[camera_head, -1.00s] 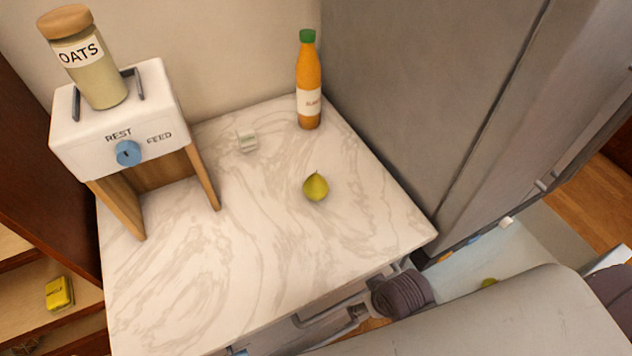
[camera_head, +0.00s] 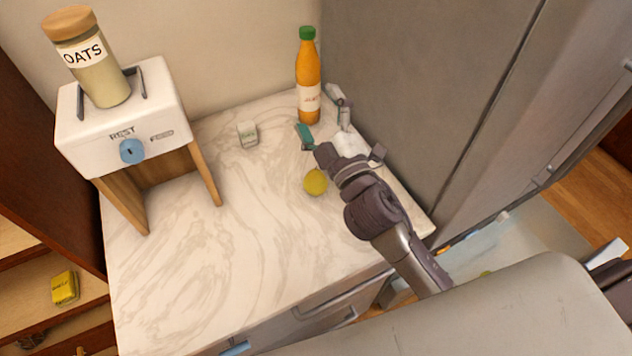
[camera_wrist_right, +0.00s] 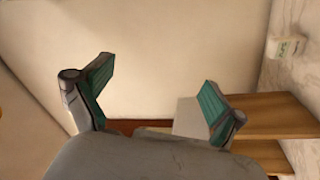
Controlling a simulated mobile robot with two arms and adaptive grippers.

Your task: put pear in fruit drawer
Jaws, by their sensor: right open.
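The yellow-green pear (camera_head: 315,182) sits on the marble counter (camera_head: 200,270), with its upper part close to my right arm. My right gripper (camera_head: 324,122) is open and empty above the counter, beyond the pear and near the orange bottle. Its two teal finger pads stand wide apart in the right wrist view (camera_wrist_right: 155,95), with nothing between them; the pear is not in that view. A pale open drawer or compartment (camera_head: 530,240) shows below the grey cabinet at the right, with a small yellow-green thing (camera_head: 486,273) in it, partly hidden by my body. My left gripper is not in view.
An orange bottle (camera_head: 308,90) stands at the back, near the tall grey cabinet (camera_head: 420,80). A white dispenser (camera_head: 120,120) with an oats jar (camera_head: 92,65) stands at the left. A small white block (camera_head: 247,133) lies between. The front counter is clear.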

